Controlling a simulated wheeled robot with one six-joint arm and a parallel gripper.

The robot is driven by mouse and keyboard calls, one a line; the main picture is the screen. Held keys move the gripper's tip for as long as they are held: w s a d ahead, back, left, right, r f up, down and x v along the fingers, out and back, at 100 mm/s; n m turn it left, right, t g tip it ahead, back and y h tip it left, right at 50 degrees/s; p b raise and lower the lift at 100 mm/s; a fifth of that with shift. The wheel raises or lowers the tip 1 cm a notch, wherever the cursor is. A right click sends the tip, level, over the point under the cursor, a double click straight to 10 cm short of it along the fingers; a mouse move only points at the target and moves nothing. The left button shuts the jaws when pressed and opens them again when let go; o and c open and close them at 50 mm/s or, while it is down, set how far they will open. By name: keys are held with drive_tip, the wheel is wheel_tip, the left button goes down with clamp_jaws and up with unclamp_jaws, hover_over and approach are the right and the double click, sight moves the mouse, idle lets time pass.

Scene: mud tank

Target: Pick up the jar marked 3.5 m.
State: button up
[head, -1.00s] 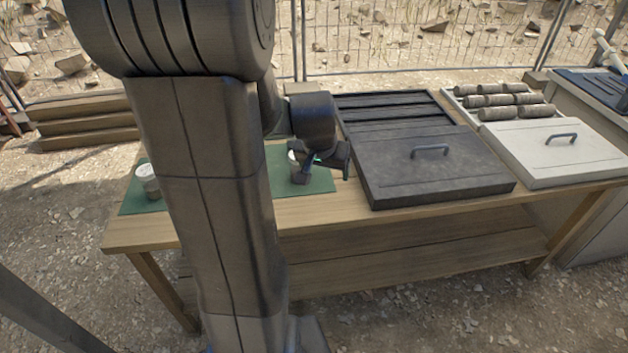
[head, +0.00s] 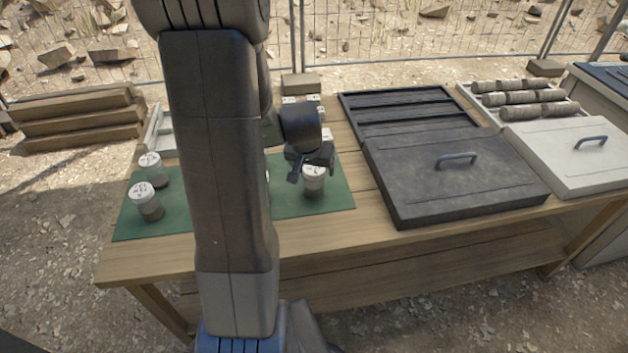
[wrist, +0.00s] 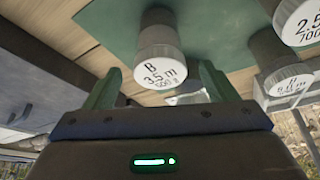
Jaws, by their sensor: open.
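The jar marked B 3.5 m (wrist: 160,40) is grey with a white lid and stands on the green mat (wrist: 105,18). My gripper (wrist: 160,84) is open and empty, with its two fingers spread to either side of the lid in the wrist view. The jar appears beyond the fingertips, and I see no contact. In the head view, my gripper (head: 311,164) is just above and behind a white-lidded jar (head: 314,182) near the right of the mat (head: 290,203). That jar's label is too small to read there.
A jar marked 2.5 m (wrist: 298,22) and one marked 6.0 m (wrist: 287,80) stand nearby. Two jars (head: 147,205) (head: 155,172) stand on the mat's left. A dark lidded case (head: 455,180) lies right of the mat. My arm hides the mat's middle.

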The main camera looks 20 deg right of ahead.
sight(314, 168)
drive_tip(key=x, duration=0.5)
drive_tip(key=shift+w+d+r, duration=0.1)
drive_tip(key=c, duration=1.4)
drive_tip(key=shift+r, duration=0.1)
drive_tip(key=shift+c, duration=0.2)
